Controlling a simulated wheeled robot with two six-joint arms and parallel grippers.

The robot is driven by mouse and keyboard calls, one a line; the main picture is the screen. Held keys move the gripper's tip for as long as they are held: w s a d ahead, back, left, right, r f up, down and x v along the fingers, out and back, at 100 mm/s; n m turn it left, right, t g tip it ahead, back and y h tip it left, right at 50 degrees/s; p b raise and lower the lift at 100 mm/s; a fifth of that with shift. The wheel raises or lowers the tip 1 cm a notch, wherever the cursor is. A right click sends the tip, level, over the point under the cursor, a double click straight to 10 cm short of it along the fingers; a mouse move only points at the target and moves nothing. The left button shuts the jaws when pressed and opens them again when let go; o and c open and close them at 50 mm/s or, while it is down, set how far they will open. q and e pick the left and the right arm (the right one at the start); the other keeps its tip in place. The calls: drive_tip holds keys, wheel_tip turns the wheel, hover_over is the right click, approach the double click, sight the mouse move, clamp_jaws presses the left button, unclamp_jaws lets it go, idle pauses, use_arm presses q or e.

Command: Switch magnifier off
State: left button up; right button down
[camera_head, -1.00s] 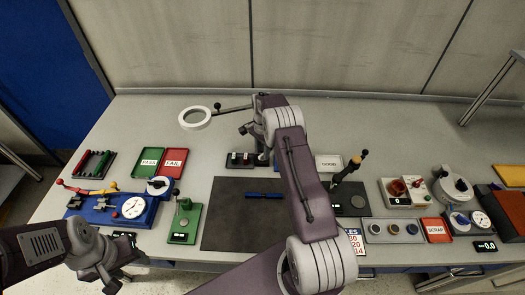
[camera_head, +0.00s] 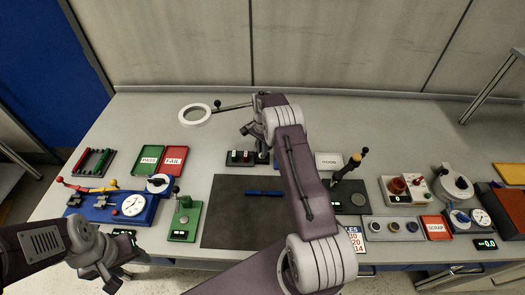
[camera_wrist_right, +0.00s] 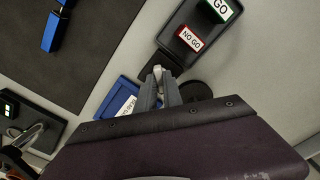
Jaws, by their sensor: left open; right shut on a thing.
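The magnifier (camera_head: 182,117) is a white ring on a dark jointed arm at the back left of the bench. Its arm runs right towards my right gripper (camera_head: 247,130), and my own arm hides part of the base area. In the right wrist view my right gripper (camera_wrist_right: 160,82) is shut on a small pale part (camera_wrist_right: 157,70), with a round black disc (camera_wrist_right: 196,91) beside it. I cannot tell which part it holds; the fingers hide most of it. My left gripper (camera_head: 108,280) is open and empty at the front left, far from the magnifier.
The GO / NO GO gauge holder (camera_wrist_right: 163,35) is close to the right gripper in the wrist view, as is a blue tray (camera_wrist_right: 127,90). A dark mat (camera_head: 225,222) lies mid-bench. PASS and FAIL trays (camera_head: 172,160) lie in front of the magnifier.

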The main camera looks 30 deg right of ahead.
drive_tip(key=n+b, duration=0.1)
drive_tip(key=n, duration=0.7)
drive_tip(key=shift+b, duration=0.3)
drive_tip(key=n, duration=0.4)
drive_tip(key=shift+n, duration=2.5)
drive_tip(key=c, duration=1.5)
unclamp_jaws()
